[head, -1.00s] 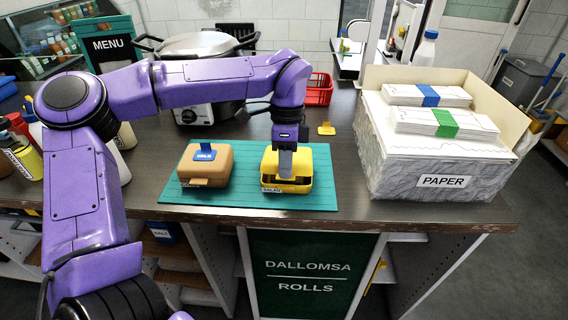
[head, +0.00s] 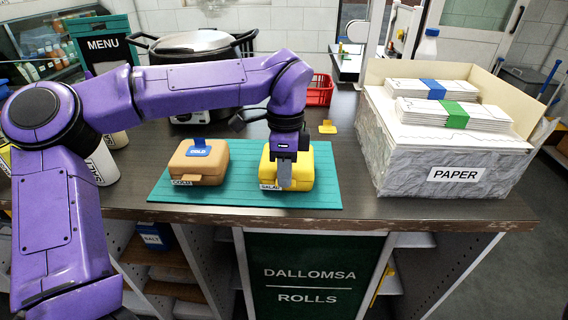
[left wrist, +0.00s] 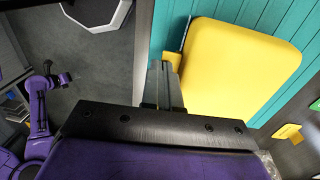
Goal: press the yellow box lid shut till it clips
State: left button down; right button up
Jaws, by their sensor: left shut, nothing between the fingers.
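The yellow box (head: 302,172) stands on the right part of the teal mat (head: 330,200). Its lid looks down, with no clear gap in the head view; I cannot tell whether the clip is caught. My left gripper (head: 284,187) is shut and empty, pointing down at the box's front edge and hiding the middle of its front. In the left wrist view the lid (left wrist: 240,65) fills the upper right, with the shut fingers (left wrist: 165,85) at its edge. A small purple arm of mine (left wrist: 42,105) shows at the left there; its gripper is too small to read.
A closed tan box (head: 200,165) with a blue tag sits left on the mat. A paper-filled box (head: 395,150) stands to the right. A small yellow tag (head: 327,127), a red basket (head: 319,90) and a large pot (head: 190,48) are behind. The counter's front edge is close.

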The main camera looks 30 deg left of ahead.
pick_arm(q)
notch_tip(320, 180, up, 6)
jog(key=p, duration=0.3)
jog(key=shift+r+p, duration=0.2)
jog(key=shift+p, duration=0.2)
notch_tip(320, 180, up, 9)
jog(key=b, duration=0.1)
jog(key=shift+f, duration=0.15)
